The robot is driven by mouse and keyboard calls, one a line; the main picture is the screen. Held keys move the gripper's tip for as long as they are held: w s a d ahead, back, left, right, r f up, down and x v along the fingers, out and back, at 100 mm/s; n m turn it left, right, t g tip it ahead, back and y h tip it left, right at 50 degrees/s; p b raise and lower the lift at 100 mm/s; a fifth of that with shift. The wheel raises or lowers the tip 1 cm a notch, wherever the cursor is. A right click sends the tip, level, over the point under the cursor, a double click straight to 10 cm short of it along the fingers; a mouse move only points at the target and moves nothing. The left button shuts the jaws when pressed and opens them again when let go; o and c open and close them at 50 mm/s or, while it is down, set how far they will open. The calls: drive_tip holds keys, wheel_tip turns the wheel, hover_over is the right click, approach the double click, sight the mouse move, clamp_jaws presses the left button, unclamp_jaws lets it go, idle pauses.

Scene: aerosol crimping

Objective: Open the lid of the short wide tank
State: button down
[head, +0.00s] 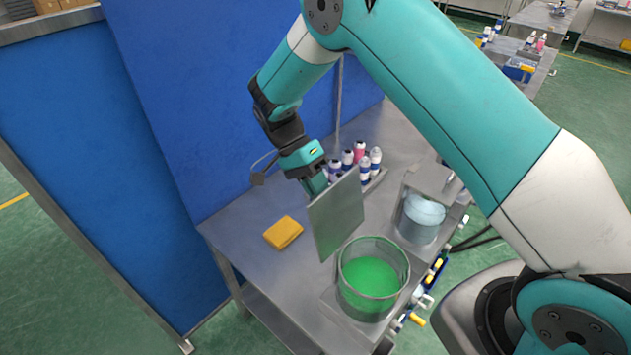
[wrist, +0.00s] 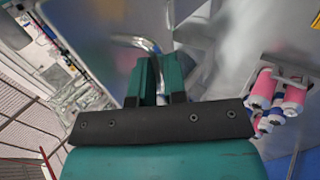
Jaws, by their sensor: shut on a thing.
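The short wide tank (head: 398,290) is a clear round vessel holding bright green liquid, and its top is uncovered. A flat grey square lid (head: 337,216) stands nearly upright at the tank's far left side. I cannot tell whether its lower edge touches the tank. My gripper (head: 323,186) is at the lid's far side, partly hidden behind it. In the wrist view my gripper's fingers (wrist: 152,65) are closed on a curved metal handle (wrist: 128,40), with a grey shiny surface behind it.
A second vessel with pale blue liquid (head: 420,222) stands behind the green tank, to its right. Several bottles (head: 364,170) with white, pink and purple parts stand at the back; pink ones (wrist: 264,90) show in the wrist view. A yellow block (head: 283,232) lies on the metal table (head: 245,212). A blue partition (head: 225,90) stands behind.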

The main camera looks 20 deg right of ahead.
drive_tip(key=shift+f+g, duration=0.3)
drive_tip(key=shift+f, duration=0.1)
drive_tip(key=shift+w, duration=0.1)
drive_tip(key=c, duration=1.2)
unclamp_jaws()
drive_tip(key=shift+w+a, duration=0.1)
drive_tip(key=shift+o, duration=0.2)
drive_tip(key=shift+r, duration=0.2)
